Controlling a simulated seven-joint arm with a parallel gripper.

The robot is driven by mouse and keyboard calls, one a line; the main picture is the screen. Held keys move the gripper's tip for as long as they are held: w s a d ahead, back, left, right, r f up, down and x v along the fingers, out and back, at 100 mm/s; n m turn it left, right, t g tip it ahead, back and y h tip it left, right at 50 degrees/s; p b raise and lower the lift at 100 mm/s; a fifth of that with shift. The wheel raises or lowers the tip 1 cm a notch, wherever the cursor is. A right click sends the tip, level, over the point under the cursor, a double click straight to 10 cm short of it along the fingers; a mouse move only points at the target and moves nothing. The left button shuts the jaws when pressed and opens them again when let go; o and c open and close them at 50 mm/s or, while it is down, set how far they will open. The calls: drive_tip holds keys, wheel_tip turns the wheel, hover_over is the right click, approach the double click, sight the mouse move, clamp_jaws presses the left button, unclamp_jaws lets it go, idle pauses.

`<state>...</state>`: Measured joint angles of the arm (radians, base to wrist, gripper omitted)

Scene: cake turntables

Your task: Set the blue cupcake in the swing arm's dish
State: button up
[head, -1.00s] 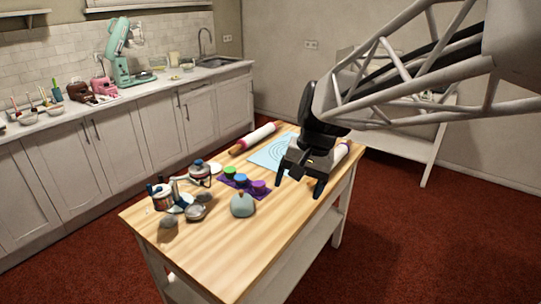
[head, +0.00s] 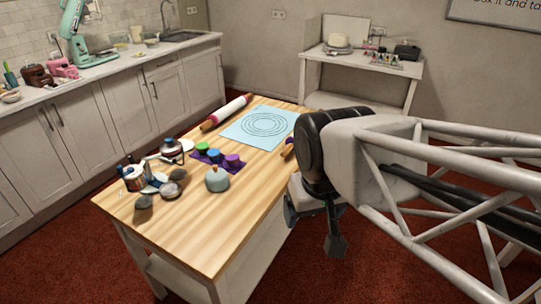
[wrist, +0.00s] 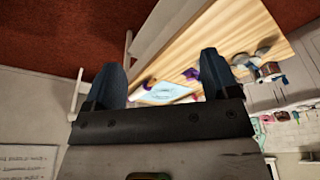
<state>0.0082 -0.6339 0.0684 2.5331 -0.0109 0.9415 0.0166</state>
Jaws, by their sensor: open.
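The blue cupcake (head: 214,154) stands between a green cupcake (head: 201,149) and a purple one (head: 232,160) on a purple mat (head: 240,169) on the wooden table. Left of the mat are two small metal turntable devices, one at the left (head: 134,178) and one behind (head: 172,150). Small grey rounded pieces lie by the left one; I cannot tell which part is the swing arm's dish. My gripper (head: 314,230) is off the table's right edge, well away from the cupcakes. In the wrist view my gripper (wrist: 162,78) is open and empty.
A light blue ringed sheet (head: 262,127) and a rolling pin (head: 226,112) lie farther back. Another rolling pin (head: 288,149) is partly hidden by my arm. The table's front right (head: 215,230) is clear.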

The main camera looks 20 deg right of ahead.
drive_tip(key=shift+o, duration=0.7)
drive_tip(key=shift+w, duration=0.1)
